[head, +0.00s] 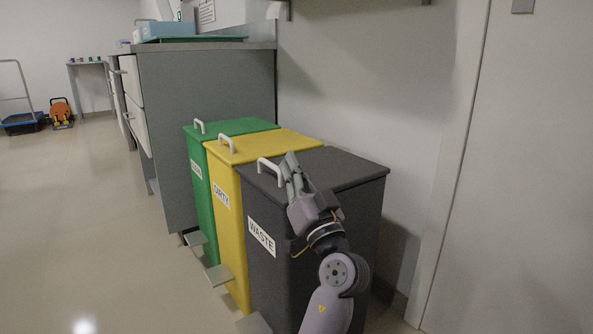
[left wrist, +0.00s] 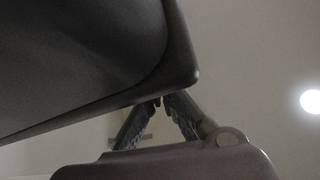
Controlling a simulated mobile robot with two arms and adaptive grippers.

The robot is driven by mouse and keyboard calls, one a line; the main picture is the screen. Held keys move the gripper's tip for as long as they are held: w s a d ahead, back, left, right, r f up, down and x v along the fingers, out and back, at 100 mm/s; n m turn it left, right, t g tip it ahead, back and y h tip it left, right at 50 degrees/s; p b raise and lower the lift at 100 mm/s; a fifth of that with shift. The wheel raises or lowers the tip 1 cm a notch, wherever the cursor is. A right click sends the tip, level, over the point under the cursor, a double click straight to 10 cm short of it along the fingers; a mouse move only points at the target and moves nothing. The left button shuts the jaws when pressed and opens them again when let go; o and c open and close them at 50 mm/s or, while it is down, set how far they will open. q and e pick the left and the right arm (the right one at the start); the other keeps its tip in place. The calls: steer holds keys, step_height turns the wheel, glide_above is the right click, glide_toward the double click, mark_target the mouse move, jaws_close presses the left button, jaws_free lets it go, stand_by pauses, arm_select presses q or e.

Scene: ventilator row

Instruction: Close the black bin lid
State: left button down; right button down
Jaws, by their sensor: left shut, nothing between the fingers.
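The black bin (head: 335,235), labelled WASTE, stands nearest me in the head view. Its black lid (head: 345,167) looks level and down on the bin, with no gap that I can make out. A pale handle (head: 268,165) stands at the lid's left edge. My left gripper (head: 288,158) is shut and empty, by the lid's front edge and just right of the handle; I cannot tell whether it touches. In the left wrist view the fingertips (left wrist: 161,100) meet beside the edge of a large dark panel, which I cannot identify for sure. My right gripper is not in view.
A yellow bin (head: 231,225) labelled DIRTY and a green bin (head: 199,185) stand in a row beyond the black one. A grey cabinet (head: 205,95) is behind them. The wall is close on the right; the floor (head: 90,230) at left is clear.

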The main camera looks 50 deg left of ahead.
arm_select(q)
steer(key=shift+f, duration=0.25)
stand_by(0.3)
step_height(320, 180, up, 10)
stand_by(0.6)
steer(key=shift+s, duration=0.1)
